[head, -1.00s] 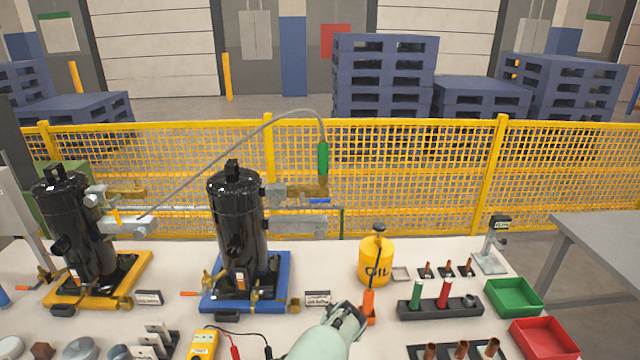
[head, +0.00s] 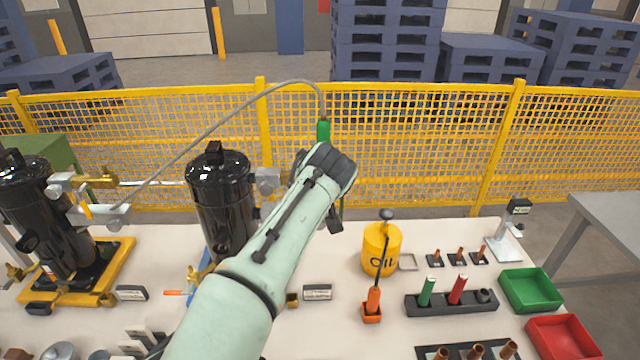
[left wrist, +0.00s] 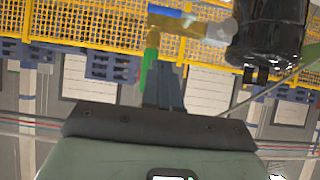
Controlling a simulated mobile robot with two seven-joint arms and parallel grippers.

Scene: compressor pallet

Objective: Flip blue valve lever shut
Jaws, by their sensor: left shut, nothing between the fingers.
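The blue valve lever (left wrist: 165,11) shows at the top of the left wrist view, on a brass and grey valve (left wrist: 190,25) joined to a black compressor (left wrist: 270,32). In the head view that compressor (head: 222,195) stands at centre left, and my left arm hides the lever. My left gripper (left wrist: 164,66) is shut and empty. Its dark fingers point toward the valve, beside the green hose end (left wrist: 151,52), with a gap to the lever in the picture; I cannot tell the depth. The green hose end (head: 323,131) also shows above my wrist in the head view. My right gripper is not in view.
A second black compressor (head: 40,215) stands on a yellow base at the left. The yellow oil can (head: 380,250), a green tray (head: 530,290) and a red tray (head: 563,336) stand at the right. A yellow mesh fence (head: 420,140) runs behind the table. A grey hose arches above the compressor.

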